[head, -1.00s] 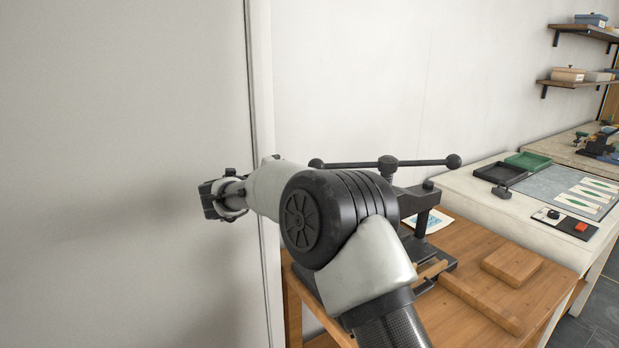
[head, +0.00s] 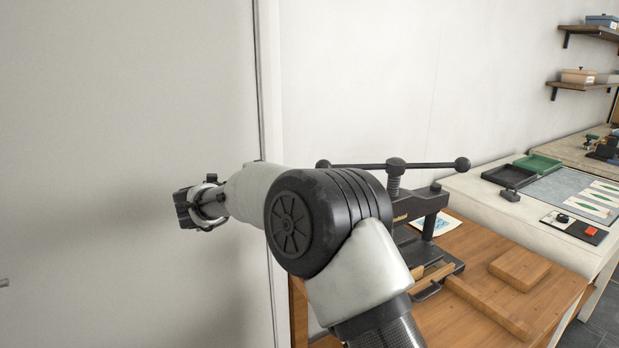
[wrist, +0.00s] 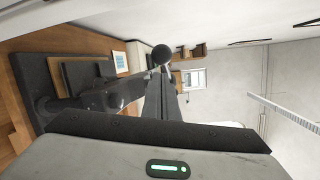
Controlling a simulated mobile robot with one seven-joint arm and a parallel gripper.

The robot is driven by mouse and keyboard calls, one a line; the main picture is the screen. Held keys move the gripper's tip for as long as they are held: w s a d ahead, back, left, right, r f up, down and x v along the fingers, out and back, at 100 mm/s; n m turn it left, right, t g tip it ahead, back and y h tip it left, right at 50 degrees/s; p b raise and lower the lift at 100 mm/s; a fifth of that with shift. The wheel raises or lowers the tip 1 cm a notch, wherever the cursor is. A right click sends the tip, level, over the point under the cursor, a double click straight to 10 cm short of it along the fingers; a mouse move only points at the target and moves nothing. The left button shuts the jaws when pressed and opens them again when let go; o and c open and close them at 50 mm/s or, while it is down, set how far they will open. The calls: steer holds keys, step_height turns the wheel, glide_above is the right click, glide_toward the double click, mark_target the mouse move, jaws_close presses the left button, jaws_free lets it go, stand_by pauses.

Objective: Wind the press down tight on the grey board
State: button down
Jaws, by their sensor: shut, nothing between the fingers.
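The black press (head: 420,205) stands on the wooden table, partly hidden behind my arm in the head view. Its long bar handle (head: 430,165) with ball ends sits on an upright screw (head: 393,186), with thread showing below the hub. My gripper (head: 183,208) is shut and empty, left of the press and in front of the pale panel. In the wrist view the press base (wrist: 45,75) lies at the left, with a brown slab (wrist: 82,75) on it, and a ball end (wrist: 162,55) shows beyond my gripper (wrist: 166,85). I cannot clearly make out the grey board.
The wooden table (head: 475,240) holds a wooden block (head: 520,268), a wooden strip (head: 485,305) and a print (head: 440,224). A white bench to the right carries dark and green trays (head: 537,163). A pale panel (head: 120,100) fills the left.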

steer(key=v, duration=1)
steer(key=shift+s+a, duration=0.2)
steer(key=shift+s, duration=0.05)
